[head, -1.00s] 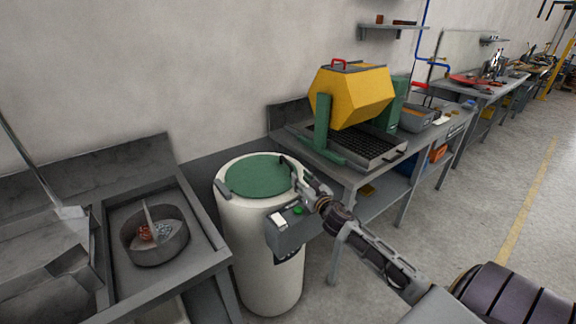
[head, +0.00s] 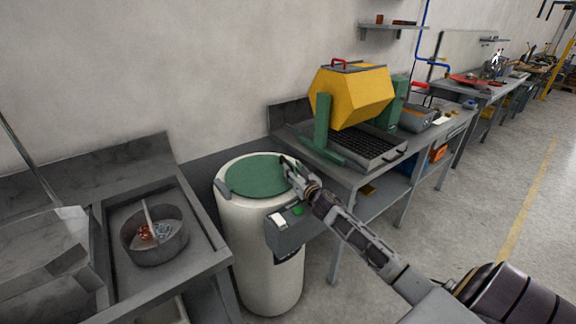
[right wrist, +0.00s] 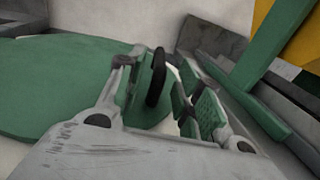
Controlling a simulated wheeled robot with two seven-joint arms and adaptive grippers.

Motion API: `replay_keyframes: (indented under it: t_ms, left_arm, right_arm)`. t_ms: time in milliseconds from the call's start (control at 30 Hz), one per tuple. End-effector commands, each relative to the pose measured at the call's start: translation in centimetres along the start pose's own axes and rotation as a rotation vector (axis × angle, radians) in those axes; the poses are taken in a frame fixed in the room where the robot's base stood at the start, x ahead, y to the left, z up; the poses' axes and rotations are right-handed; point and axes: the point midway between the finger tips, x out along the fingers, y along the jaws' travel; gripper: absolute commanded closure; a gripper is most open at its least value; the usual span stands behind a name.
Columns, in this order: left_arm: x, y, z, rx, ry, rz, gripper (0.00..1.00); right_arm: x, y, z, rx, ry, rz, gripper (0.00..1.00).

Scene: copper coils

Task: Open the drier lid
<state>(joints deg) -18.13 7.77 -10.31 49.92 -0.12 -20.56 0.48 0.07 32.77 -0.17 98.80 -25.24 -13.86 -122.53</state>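The drier (head: 270,245) is a tall white drum with a grey control box (head: 287,232) on its front. Its round green lid (head: 252,175) lies flat and closed on top. The lid also fills the left of the right wrist view (right wrist: 50,88). My right gripper (head: 287,163) is at the lid's right edge. In the right wrist view its fingers (right wrist: 165,95) are apart, with a dark upright handle (right wrist: 157,78) between them. A gap shows between the handle and the right finger. My left gripper is not in view.
A grey sink bench with a round metal basket (head: 155,240) stands left of the drier. A bench with a yellow tumbler (head: 350,97) and a black-grated tray (head: 370,148) stands to the right. The wall is behind; open floor lies at right.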

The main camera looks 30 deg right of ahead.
Motion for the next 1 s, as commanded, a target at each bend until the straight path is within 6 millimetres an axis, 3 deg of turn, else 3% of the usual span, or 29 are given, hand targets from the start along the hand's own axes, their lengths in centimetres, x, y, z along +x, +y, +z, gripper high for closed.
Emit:
replay_keyframes:
  t_ms: [600, 1000]
  left_arm:
    - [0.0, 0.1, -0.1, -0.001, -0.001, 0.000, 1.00]
    - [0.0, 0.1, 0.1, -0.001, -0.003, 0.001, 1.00]
  right_arm:
    - [4.0, 0.1, 0.0, 0.002, -0.001, 0.001, 0.65]
    - [4.9, 0.1, 0.0, 0.001, 0.000, 0.001, 0.65]
